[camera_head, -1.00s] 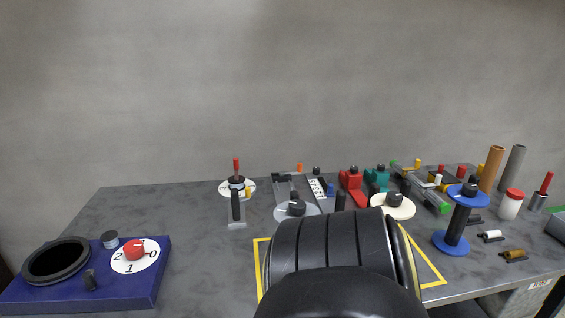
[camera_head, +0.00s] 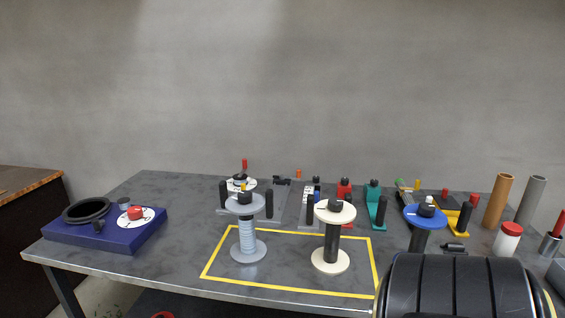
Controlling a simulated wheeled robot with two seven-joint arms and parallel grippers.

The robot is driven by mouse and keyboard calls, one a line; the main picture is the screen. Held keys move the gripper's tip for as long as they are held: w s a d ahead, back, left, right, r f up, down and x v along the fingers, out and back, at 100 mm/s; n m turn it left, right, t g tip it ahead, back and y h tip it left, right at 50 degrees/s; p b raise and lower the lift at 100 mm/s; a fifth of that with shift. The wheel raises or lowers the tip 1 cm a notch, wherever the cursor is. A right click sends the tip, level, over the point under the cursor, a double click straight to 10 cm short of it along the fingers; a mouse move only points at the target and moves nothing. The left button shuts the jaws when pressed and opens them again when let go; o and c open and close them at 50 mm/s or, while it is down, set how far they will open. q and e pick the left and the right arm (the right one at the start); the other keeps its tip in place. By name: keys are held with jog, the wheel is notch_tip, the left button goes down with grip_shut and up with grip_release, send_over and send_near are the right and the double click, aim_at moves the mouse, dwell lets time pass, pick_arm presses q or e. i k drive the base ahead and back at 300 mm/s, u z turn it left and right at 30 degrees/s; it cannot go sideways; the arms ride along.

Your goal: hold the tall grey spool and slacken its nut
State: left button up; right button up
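The tall grey spool (camera_head: 248,236) stands upright on the table, inside the left half of the yellow outlined area. Its round grey top flange carries a dark nut (camera_head: 245,198) with a small yellow part just above or behind it. Light windings cover its column. Neither of my grippers is in view. A black link of my own arm fills the lower right corner, apart from the grey spool.
A cream spool (camera_head: 331,261) stands right of the grey one, and a blue spool (camera_head: 424,218) farther right, partly hidden by my arm. A blue box (camera_head: 110,237) with a dial sits at left. Several fixtures line the back. The table between box and yellow outline (camera_head: 290,289) is clear.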

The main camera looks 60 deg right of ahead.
aim_at(245, 197)
jog(key=z, duration=1.6)
